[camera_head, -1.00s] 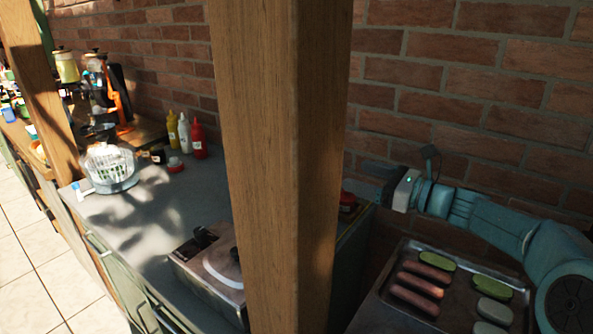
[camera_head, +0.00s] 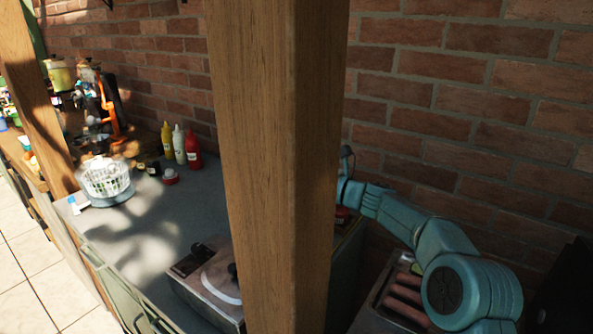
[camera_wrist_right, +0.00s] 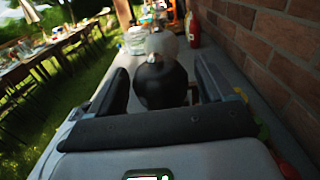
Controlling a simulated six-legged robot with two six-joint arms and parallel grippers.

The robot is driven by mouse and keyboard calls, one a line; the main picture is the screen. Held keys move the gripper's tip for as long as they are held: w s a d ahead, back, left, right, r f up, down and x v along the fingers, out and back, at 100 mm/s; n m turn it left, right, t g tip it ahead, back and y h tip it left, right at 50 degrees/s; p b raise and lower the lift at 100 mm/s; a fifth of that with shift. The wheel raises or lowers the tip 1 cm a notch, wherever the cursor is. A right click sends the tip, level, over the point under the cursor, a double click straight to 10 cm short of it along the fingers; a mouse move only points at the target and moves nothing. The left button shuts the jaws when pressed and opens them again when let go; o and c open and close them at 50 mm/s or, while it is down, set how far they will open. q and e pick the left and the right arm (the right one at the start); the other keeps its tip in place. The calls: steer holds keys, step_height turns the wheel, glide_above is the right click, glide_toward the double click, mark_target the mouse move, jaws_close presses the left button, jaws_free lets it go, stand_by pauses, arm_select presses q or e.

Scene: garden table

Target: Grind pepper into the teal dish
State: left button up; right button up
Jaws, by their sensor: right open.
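In the right wrist view my right gripper (camera_wrist_right: 163,74) is open, with a finger on each side of a dark rounded object (camera_wrist_right: 161,84). A pale rounded part (camera_wrist_right: 162,44) shows just above or behind it. The dark object may be the pepper grinder, but I cannot tell for sure. Gaps show between it and both fingers. In the head view the wooden post hides my right gripper. I cannot make out a teal dish. My left gripper is not in view.
A wooden post (camera_head: 278,160) blocks the middle of the head view. Yellow (camera_head: 167,141), white (camera_head: 179,145) and red (camera_head: 194,148) bottles stand by the brick wall (camera_head: 440,100). A white basket (camera_head: 106,178) and a hob (camera_head: 212,280) are on the grey counter (camera_head: 160,228). A tray (camera_head: 377,306) is at right.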

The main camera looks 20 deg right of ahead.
steer(key=c, duration=1)
steer(key=shift+b, duration=0.35)
steer(key=shift+h, duration=0.3)
steer(key=m+t+h+b, duration=0.1)
steer(key=m+h+b, duration=0.1)
steer(key=b, duration=0.2)
steer(key=m+t+h+b, duration=0.1)
steer(key=m+h+b, duration=0.1)
steer(key=b, duration=0.3)
steer(key=m+t+h+b, duration=0.1)
steer(key=m+h+b, duration=0.1)
steer(key=h+b, duration=0.2)
steer(key=shift+a+f+t+b, duration=0.15)
steer(key=shift+f+t+b, duration=0.2)
steer(key=shift+b, duration=0.25)
steer(key=shift+r+m+h+b, duration=0.15)
steer(key=shift+m+h+b, duration=0.4)
steer(key=shift+h, duration=0.25)
steer(key=shift+r+m+h+b, duration=0.15)
steer(key=shift+m+h+b, duration=0.35)
steer(key=shift+h, duration=0.3)
